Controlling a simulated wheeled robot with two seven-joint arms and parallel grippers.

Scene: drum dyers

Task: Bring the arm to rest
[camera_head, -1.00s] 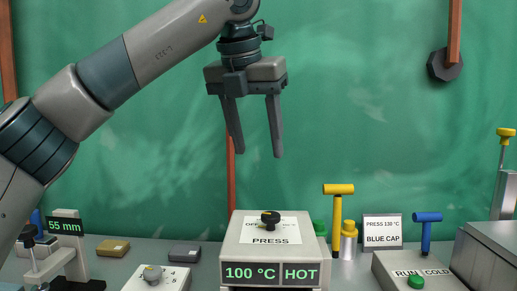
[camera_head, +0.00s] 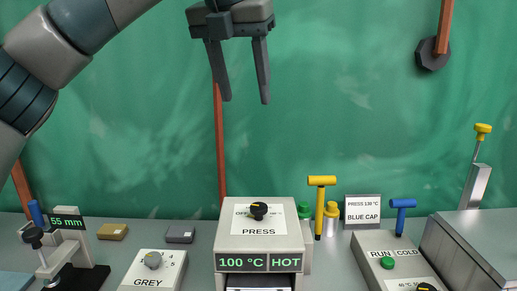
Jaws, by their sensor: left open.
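My left gripper (camera_head: 244,97) hangs at the top middle of the head view with its two fingers pointing down. The fingers are apart and nothing is between them. It is well above the bench, above the press (camera_head: 265,218), and touches nothing. My left arm reaches in from the upper left, and part of it is cut off by the top edge. My right gripper is not in view.
The press shows "100 °C" and "HOT". Left of it are a grey dial box (camera_head: 155,270), two small blocks and a "55 mm" gauge (camera_head: 66,222). Right are a yellow T-handle (camera_head: 321,200), a blue-cap sign (camera_head: 362,209) and the run/cold box (camera_head: 393,262).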

